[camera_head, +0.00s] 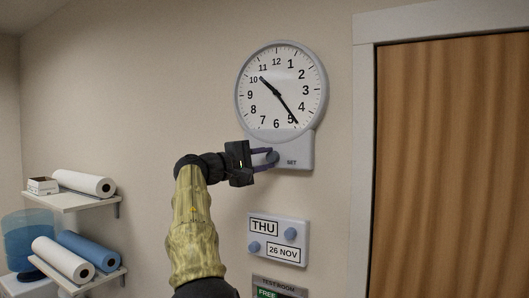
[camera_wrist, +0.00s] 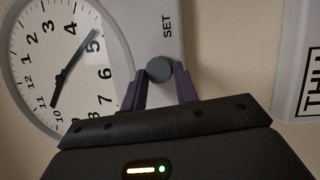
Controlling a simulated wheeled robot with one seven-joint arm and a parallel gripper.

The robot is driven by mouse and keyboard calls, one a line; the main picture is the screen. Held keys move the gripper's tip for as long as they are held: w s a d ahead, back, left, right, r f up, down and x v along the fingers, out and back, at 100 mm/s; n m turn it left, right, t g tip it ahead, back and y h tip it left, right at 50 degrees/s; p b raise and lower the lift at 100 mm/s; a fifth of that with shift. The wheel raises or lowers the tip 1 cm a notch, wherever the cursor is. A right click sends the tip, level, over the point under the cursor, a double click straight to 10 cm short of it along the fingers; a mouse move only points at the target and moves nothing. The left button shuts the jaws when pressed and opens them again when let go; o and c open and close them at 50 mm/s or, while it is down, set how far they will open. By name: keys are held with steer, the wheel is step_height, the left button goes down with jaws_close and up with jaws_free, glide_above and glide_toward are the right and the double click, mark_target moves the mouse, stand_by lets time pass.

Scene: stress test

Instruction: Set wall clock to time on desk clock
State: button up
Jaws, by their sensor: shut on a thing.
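The wall clock (camera_head: 243,110) is round with a grey rim and white face, and hangs beside a wooden door. Its short hand points a little past 10 and its long hand points just before 5. A grey plate (camera_head: 305,150) below the face bears the word SET and a round blue-grey knob (camera_head: 272,157). My gripper (camera_head: 274,158) is shut on this knob. In the wrist view, the purple fingers (camera_wrist: 160,82) sit on either side of the knob (camera_wrist: 159,68), and the clock face (camera_wrist: 40,50) appears turned sideways. No desk clock shows in either view.
Below the clock is a date panel (camera_head: 278,237) with two knobs, reading THU and 26 NOV. A TEST ROOM sign (camera_head: 279,282) is under it. A door (camera_head: 450,170) with a white frame (camera_head: 362,180) stands right. Shelves (camera_head: 75,203) with paper rolls are at left.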

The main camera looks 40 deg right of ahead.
steer(key=m+y+p, duration=0.1)
steer(key=m, duration=0.1)
steer(key=r+m+p, duration=0.1)
steer(key=m+p, duration=0.1)
steer(key=shift+y, duration=0.4)
steer(key=shift+f+m+y+p, duration=0.15)
steer(key=shift+m+y+p, duration=0.4)
steer(key=shift+m, duration=0.65)
steer(key=o, duration=1)
steer(key=shift+c, duration=0.2)
steer(key=a+r, duration=0.2)
steer(key=a, duration=1.5)
steer(key=shift+s+r, duration=0.2)
steer(key=shift+r, duration=0.15)
